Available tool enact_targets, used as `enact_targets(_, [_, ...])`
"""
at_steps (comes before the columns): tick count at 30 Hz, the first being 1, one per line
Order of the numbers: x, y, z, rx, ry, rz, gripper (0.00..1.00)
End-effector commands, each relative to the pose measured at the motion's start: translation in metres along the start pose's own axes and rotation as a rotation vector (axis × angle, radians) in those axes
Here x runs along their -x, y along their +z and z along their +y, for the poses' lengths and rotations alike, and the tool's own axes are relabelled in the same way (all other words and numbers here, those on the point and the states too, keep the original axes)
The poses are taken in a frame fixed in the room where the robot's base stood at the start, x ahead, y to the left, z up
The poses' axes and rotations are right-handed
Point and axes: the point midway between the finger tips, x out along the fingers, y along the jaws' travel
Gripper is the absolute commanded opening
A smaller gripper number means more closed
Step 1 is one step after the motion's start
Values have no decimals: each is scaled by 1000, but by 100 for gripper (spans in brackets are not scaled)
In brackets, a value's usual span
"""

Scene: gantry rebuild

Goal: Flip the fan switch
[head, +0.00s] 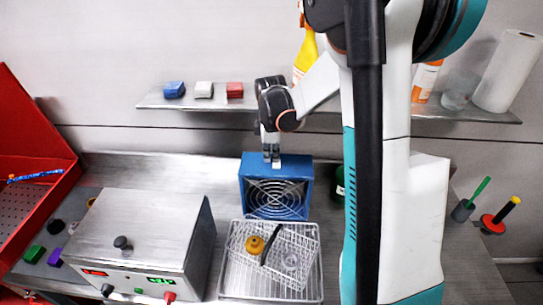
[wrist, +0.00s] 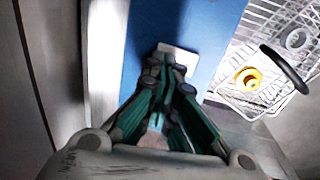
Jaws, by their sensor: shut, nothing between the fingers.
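The blue fan box (head: 247,187) stands on the steel bench with its round wire grille facing front. Its blue top also fills the middle of the wrist view (wrist: 150,25). A small white switch piece (head: 276,164) sits on the top; in the wrist view the white piece (wrist: 184,58) shows just beyond my fingertips. My gripper (head: 270,154) points down over the fan's top, shut and empty. In the wrist view the closed fingertips (wrist: 168,72) overlap the near edge of the white piece. I cannot tell whether they touch it, or which way the switch is set.
A wire basket on a tray (head: 229,287) stands in front of the fan, holding a yellow knob-like piece (head: 254,245) and a black handle. A metal control box (head: 140,225) stands at left. A wall shelf (head: 330,115) runs behind my gripper. A red bin is far left.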

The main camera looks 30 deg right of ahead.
Motion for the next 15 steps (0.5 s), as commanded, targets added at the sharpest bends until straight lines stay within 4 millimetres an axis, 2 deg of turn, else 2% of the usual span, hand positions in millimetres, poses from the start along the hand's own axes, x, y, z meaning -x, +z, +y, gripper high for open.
enact_targets(15, [5, 0, -14, 0, -1, 0, 0])
